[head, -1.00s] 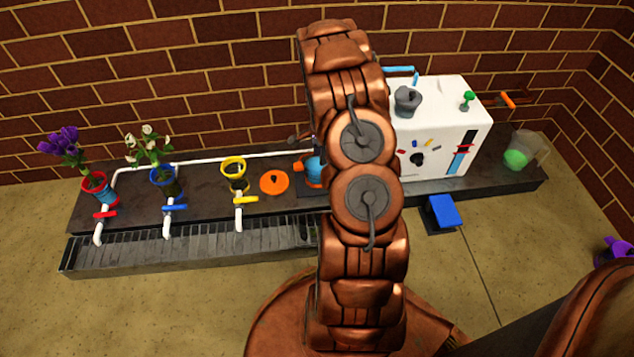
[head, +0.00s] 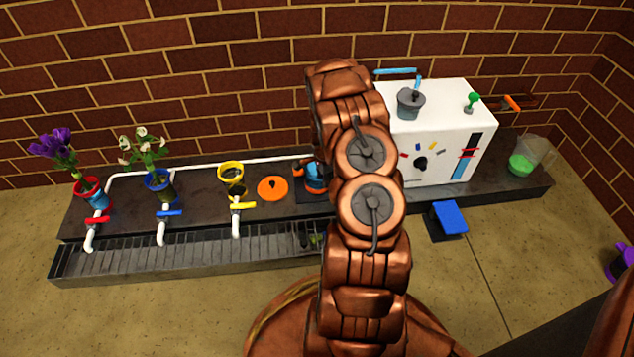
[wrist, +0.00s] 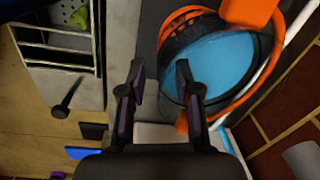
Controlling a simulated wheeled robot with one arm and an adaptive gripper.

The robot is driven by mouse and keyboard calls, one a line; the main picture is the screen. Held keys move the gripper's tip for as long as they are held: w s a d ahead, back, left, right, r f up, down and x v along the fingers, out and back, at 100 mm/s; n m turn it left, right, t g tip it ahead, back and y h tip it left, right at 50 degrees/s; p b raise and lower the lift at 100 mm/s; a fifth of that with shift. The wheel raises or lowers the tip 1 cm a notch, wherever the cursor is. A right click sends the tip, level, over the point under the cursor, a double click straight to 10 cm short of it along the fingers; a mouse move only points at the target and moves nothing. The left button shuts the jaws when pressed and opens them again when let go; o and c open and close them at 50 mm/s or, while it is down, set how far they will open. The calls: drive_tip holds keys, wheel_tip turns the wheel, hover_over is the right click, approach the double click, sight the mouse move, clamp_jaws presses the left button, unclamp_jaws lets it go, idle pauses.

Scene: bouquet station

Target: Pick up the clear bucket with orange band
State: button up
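The clear bucket with orange band (head: 316,180) stands on a dark pad on the counter, left of the white machine, and holds something blue. My arm partly hides it in the head view. In the wrist view, its orange rim and blue contents (wrist: 225,62) fill the upper right. My gripper (wrist: 159,72) shows there with two dark fingers apart and nothing between them. The right finger overlaps the bucket's near-left edge in the picture; I cannot tell whether it touches the bucket. In the head view my gripper is hidden behind my arm.
An orange disc (head: 272,188) lies left of the bucket. Yellow (head: 231,174), blue and red vases stand farther left, with taps before them. The white machine (head: 445,125) stands close on the right. A grated trough (head: 180,256) runs along the front.

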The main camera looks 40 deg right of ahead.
drive_tip(key=shift+f, duration=0.3)
clamp_jaws()
drive_tip(key=shift+r, duration=0.1)
